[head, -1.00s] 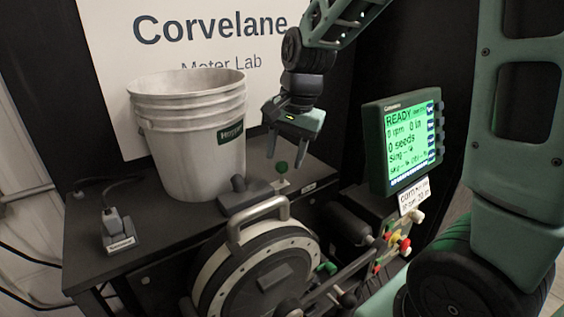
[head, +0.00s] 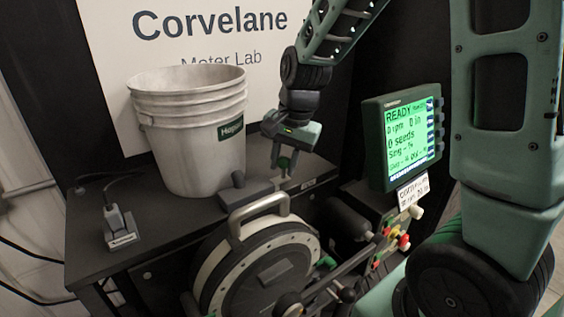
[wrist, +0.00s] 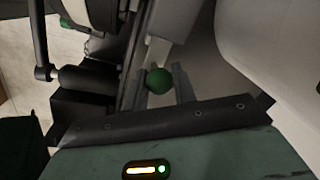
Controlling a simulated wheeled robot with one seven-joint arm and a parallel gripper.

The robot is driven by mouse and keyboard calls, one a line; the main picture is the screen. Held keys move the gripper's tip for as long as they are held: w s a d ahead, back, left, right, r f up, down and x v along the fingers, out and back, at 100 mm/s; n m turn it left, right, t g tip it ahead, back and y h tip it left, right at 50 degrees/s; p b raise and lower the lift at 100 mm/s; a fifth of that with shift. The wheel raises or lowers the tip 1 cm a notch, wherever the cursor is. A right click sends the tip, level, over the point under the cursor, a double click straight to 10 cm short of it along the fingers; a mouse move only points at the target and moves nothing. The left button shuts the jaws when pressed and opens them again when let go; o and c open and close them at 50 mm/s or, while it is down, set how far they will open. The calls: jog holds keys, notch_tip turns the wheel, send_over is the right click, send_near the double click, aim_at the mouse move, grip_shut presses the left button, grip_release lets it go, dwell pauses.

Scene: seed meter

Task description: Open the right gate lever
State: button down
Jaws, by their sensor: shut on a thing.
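The gate lever has a round green knob (head: 284,163), just behind the seed meter housing and right of the white bucket. My gripper (head: 282,170) points down over it, with a finger on each side of the knob. The wrist view shows the green knob (wrist: 158,80) between the two fingers, and my gripper (wrist: 162,84) is shut on it. The lever's pale arm runs away from the knob in the wrist view. Most of its base is hidden in the head view. A second, smaller green knob (head: 327,261) is low on the meter's right side.
The white bucket (head: 190,130) stands close to the left of my gripper. The round seed meter (head: 255,268) with its grey handle is in front. A lit display (head: 411,137) reading READY stands to the right. A small plugged device (head: 121,232) sits on the table's left.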

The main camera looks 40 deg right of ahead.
jog(key=d, duration=0.4)
jog(key=shift+d, duration=0.3)
jog(key=c, duration=1.2)
grip_release()
jog(key=shift+o, duration=0.2)
notch_tip(320, 180, up, 17)
jog(key=s+d+b, duration=0.1)
jog(key=s+b, duration=0.1)
jog(key=b, duration=0.1)
jog(key=shift+s+d, duration=0.4)
